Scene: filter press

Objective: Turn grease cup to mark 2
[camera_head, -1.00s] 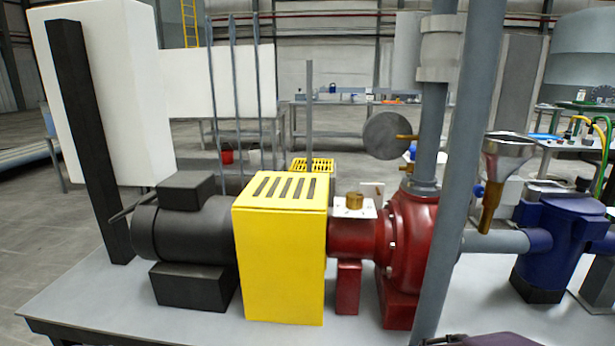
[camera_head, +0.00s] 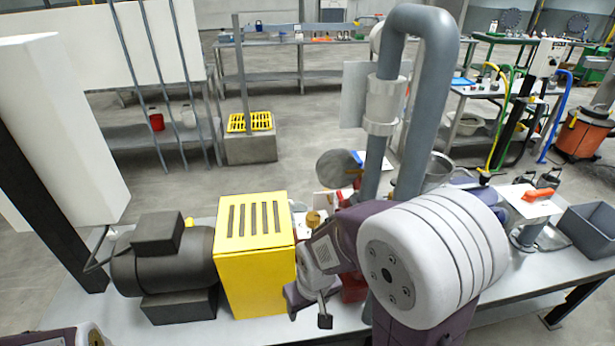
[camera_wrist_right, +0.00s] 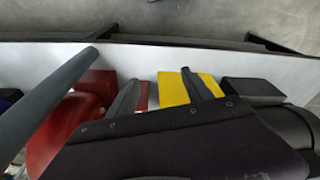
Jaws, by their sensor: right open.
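The brass grease cup (camera_head: 313,218) stands on a white plate behind the upper part of my right arm in the head view. Only a small part of the plate shows, and no mark on it can be read. My right gripper (camera_head: 308,306) is open and empty, in front of the pump between the yellow guard and my arm. It is nearer and lower in the picture than the cup, apart from it. Its two grey fingers also show in the right wrist view (camera_wrist_right: 160,92), where the cup cannot be made out. My left gripper is out of view.
The yellow guard (camera_head: 255,270) stands just left of my right gripper, with the black motor (camera_head: 165,262) further left. The red pump (camera_wrist_right: 62,130) is mostly hidden by my arm in the head view. A grey pipe (camera_head: 420,120) rises behind my arm.

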